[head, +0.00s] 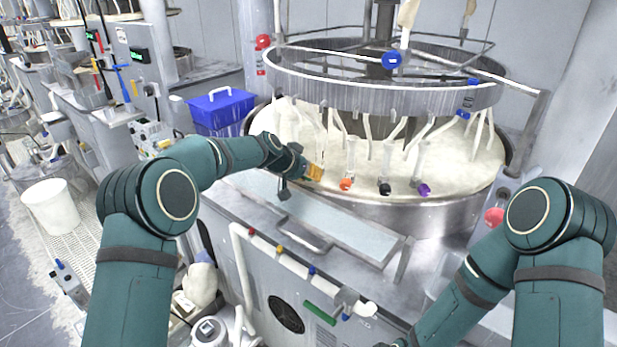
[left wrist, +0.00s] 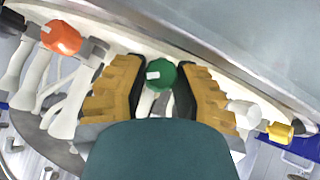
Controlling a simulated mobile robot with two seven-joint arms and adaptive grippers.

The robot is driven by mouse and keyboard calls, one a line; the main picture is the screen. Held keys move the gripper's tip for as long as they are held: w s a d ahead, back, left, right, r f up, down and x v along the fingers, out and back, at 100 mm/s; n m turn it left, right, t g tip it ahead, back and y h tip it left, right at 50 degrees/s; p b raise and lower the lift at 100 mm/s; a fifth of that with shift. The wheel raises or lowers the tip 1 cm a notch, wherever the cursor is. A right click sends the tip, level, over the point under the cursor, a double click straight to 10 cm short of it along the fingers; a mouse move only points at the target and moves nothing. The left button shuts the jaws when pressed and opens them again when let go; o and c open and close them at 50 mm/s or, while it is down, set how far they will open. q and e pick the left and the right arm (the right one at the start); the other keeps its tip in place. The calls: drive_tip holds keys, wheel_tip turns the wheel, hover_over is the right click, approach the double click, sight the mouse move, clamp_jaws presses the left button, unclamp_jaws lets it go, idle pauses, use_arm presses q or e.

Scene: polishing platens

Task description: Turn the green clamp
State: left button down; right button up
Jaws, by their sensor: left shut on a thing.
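The green clamp (left wrist: 160,74) shows in the left wrist view as a round green knob with a small white bar on its face. It sits between the two ridged yellow-brown fingers of my left gripper (left wrist: 155,90), which is shut on it. In the head view my left gripper (head: 314,172) is at the front left rim of the cream-coloured round platen (head: 440,165). The green clamp is mostly hidden by the gripper there. My right arm is at the lower right and its gripper is out of view.
Orange (head: 346,184), black (head: 384,188) and purple (head: 424,189) knobs line the platen's front, right of my left gripper. A yellow knob (left wrist: 280,132) shows in the left wrist view. A metal ring (head: 380,92) hangs above. A blue box (head: 220,110) stands behind left.

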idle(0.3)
use_arm(q)
drive_tip(key=c, duration=0.7)
unclamp_jaws()
drive_tip(key=shift+f, duration=0.1)
drive_tip(key=shift+o, duration=0.2)
drive_tip(key=v, duration=1.2)
drive_tip(key=shift+d, duration=0.1)
